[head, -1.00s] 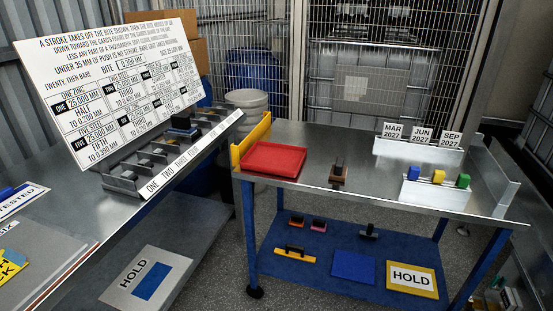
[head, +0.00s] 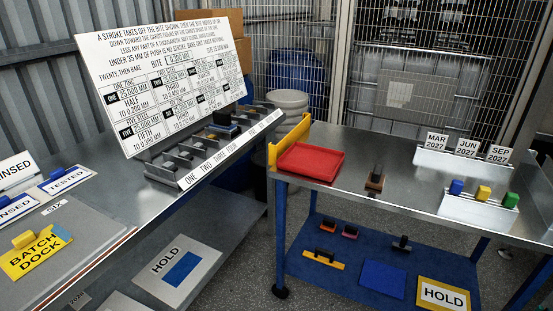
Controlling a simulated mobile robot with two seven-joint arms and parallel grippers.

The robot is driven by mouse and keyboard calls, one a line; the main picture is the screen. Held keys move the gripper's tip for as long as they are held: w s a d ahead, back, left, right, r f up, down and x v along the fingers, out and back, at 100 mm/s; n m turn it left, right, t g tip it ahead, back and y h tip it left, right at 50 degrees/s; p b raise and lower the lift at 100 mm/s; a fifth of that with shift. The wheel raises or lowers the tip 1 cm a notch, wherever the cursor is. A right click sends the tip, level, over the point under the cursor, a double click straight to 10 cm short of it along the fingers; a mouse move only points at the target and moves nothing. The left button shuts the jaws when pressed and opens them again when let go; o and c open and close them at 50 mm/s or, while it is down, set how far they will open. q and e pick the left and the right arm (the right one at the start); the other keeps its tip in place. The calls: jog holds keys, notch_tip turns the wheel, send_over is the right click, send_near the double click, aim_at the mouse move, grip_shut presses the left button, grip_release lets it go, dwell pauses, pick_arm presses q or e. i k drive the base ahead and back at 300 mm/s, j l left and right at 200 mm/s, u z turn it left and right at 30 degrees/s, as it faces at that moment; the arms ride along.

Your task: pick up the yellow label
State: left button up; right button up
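Several things are yellow here, and I cannot tell for certain which is the label. A small yellow block (head: 483,193) stands between a blue block (head: 456,187) and a green block (head: 510,200) in a white holder (head: 465,208) on the cart's right side. Neither of my grippers is in view.
A red tray (head: 311,162) and a brown block with a dark top (head: 375,183) sit on the metal cart top (head: 412,195). A slotted rack (head: 200,158) and large text board (head: 170,85) stand on the left bench. The cart's middle has free room.

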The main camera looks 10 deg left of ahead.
aim_at(30, 250)
jog(key=u, duration=1.9)
